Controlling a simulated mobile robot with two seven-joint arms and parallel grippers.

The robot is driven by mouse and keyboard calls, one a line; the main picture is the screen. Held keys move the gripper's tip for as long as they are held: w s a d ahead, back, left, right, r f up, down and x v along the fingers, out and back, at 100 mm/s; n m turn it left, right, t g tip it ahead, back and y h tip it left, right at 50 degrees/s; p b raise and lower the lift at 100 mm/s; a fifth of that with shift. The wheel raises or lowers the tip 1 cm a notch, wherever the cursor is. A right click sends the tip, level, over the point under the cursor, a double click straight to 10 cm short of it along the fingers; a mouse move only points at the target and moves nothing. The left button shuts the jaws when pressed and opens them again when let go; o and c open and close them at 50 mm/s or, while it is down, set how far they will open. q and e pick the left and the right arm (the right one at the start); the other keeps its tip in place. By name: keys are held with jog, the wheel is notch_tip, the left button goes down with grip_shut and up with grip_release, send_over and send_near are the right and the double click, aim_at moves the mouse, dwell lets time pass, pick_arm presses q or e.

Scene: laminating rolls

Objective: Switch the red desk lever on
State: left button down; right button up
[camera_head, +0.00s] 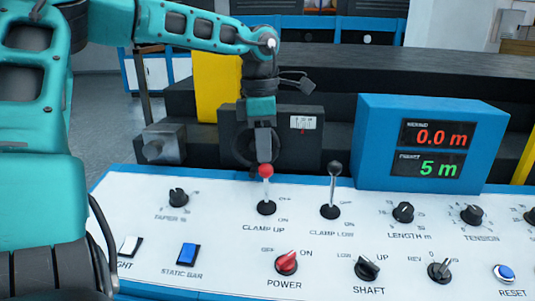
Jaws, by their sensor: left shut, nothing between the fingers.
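The red-tipped lever (266,188) stands on the white desk panel above the label CLAMP UP. Its red ball is at the upper end, on the side of the upper mark that looks like OFF; ON is printed lower down. My left gripper (263,158) is shut and empty, pointing down right at the red ball, behind or just above it. I cannot tell whether they touch. My right gripper is not in view.
A grey-knobbed lever (333,185) stands to the right at CLAMP LOW. A red POWER knob (287,263), a SHAFT knob (368,267) and a blue STATIC BAR switch (188,253) sit nearer. A blue display box (375,130) rises at the back right.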

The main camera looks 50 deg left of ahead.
aim_at(262, 167)
pick_arm(q)
jog(key=shift+s+d+f+b, duration=0.3)
jog(key=shift+s+b, duration=0.1)
jog(key=shift+b, duration=0.1)
jog(key=shift+s+d+t+y+b, duration=0.25)
jog(key=shift+t+y+b, duration=0.15)
jog(key=shift+t, duration=0.1)
jog(key=shift+s+d+t+b, duration=0.2)
jog(key=shift+s+t+b, duration=0.1)
jog(key=shift+s+d, duration=0.15)
jog(key=shift+s, duration=0.1)
jog(key=shift+s+d+b, duration=0.55)
jog(key=shift+s+d, duration=0.15)
jog(key=shift+s, duration=0.1)
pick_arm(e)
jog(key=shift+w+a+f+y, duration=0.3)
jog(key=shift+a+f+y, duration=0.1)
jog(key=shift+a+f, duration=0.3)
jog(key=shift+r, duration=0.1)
pick_arm(q)
jog(key=shift+r, duration=0.1)
